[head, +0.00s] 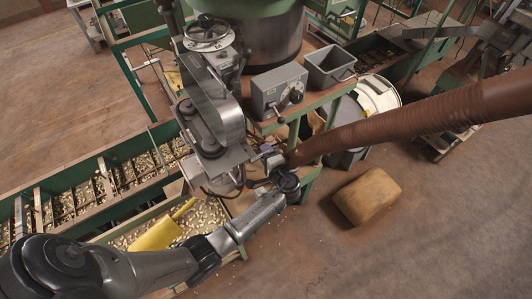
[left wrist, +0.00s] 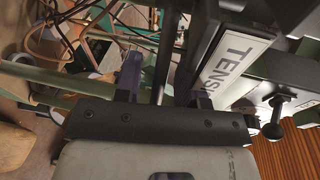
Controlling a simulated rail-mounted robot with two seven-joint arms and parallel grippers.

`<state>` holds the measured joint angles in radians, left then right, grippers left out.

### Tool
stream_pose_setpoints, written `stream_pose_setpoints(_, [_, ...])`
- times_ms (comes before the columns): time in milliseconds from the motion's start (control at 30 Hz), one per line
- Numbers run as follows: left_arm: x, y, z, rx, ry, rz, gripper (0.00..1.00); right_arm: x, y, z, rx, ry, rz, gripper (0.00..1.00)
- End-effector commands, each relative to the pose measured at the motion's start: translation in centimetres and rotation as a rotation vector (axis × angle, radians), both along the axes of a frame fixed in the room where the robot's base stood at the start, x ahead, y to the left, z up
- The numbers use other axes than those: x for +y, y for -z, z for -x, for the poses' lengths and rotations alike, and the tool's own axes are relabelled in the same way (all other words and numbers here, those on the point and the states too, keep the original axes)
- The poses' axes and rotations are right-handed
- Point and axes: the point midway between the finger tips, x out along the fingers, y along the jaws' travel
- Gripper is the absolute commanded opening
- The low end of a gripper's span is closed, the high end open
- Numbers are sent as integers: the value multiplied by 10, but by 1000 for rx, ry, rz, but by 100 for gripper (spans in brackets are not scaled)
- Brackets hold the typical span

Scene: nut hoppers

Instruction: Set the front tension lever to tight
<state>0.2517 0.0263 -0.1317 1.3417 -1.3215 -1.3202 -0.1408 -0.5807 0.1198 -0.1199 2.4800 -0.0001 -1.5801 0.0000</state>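The label plate (left wrist: 238,58), with the letters "TENSI" readable, is on the machine in the left wrist view. A black ball knob (left wrist: 272,131) on a short stem is at the right, below the plate; I cannot tell if it is the front tension lever. My left gripper (left wrist: 160,68) has its dark fingers apart, with the plate beside the right finger. A thin dark rod shows between the fingers, and nothing is clearly clamped. In the head view, my left gripper (head: 266,160) is at the machine's lower front, partly hidden. The lever's setting cannot be read.
A brown ribbed hose (head: 420,118) crosses from the right close to my left gripper. A grey control box (head: 277,90) and an open grey bin (head: 330,66) stand above it. A yellow scoop (head: 158,234) lies among nuts. A tan sack (head: 367,195) is on the floor.

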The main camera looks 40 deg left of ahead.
Motion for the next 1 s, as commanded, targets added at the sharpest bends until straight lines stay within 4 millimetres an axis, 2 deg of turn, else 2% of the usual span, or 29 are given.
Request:
stream_pose_setpoints(267, [1,0,0,0,0,0,37,0,0,0,0,1,-1,43])
stream_pose_setpoints(667, [0,0,0,0,0,0,0,0,0,0,0,0,-1,43])
stream_pose_setpoints(1000, [0,0,0,0,1,0,0,0,0,0,0,0,-1,43])
